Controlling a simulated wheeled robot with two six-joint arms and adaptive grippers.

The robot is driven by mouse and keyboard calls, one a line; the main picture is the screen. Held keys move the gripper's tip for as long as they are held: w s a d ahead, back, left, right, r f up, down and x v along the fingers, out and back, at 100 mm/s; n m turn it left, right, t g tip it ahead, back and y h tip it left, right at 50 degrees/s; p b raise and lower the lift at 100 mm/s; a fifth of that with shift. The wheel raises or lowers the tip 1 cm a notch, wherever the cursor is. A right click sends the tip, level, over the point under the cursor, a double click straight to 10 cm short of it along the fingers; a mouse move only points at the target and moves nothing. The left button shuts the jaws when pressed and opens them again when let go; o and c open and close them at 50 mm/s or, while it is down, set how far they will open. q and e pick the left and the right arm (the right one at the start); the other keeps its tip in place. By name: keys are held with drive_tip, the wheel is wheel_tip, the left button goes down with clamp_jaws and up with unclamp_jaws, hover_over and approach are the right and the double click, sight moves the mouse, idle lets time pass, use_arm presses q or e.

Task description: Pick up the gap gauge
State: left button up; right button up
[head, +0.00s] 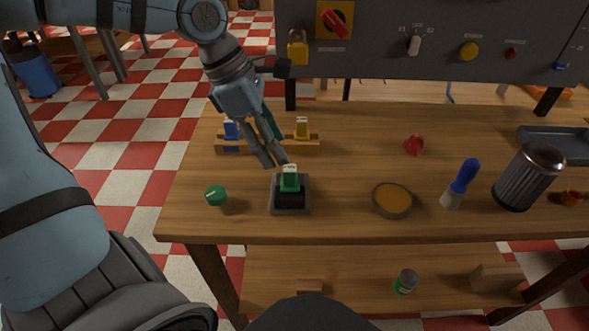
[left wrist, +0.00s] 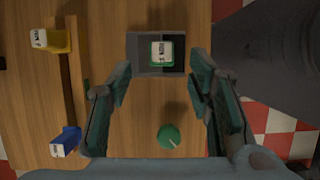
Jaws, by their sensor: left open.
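Three small gauge-like blocks with white labelled tops show; I cannot tell which is the gap gauge, as the labels are too small to read. A green one (head: 290,180) stands in a dark square holder (head: 291,206) near the table's front edge; it also shows in the left wrist view (left wrist: 162,52). A blue one (head: 231,130) and a yellow one (head: 302,129) sit in a wooden rack (head: 266,144) behind it. My left gripper (head: 276,161) is open and empty, just above and behind the green block. In the left wrist view its fingertips (left wrist: 160,66) lie either side of it, apart. My right gripper is out of view.
A green knob-like piece (head: 215,195) lies left of the holder. To the right are a round dish (head: 392,200), a red piece (head: 414,145), a blue-handled tool (head: 461,183) and a metal canister (head: 528,177). A grey control panel (head: 430,45) stands behind the table.

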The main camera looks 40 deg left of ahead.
sight(288, 167)
use_arm(q)
drive_tip(key=x, duration=0.3)
drive_tip(key=b+x, duration=0.1)
drive_tip(key=x, duration=0.3)
drive_tip(key=shift+d+f, duration=0.25)
drive_tip(key=shift+d, duration=0.1)
drive_tip(key=shift+a, duration=0.15)
clamp_jaws()
drive_tip(key=shift+r, duration=0.15)
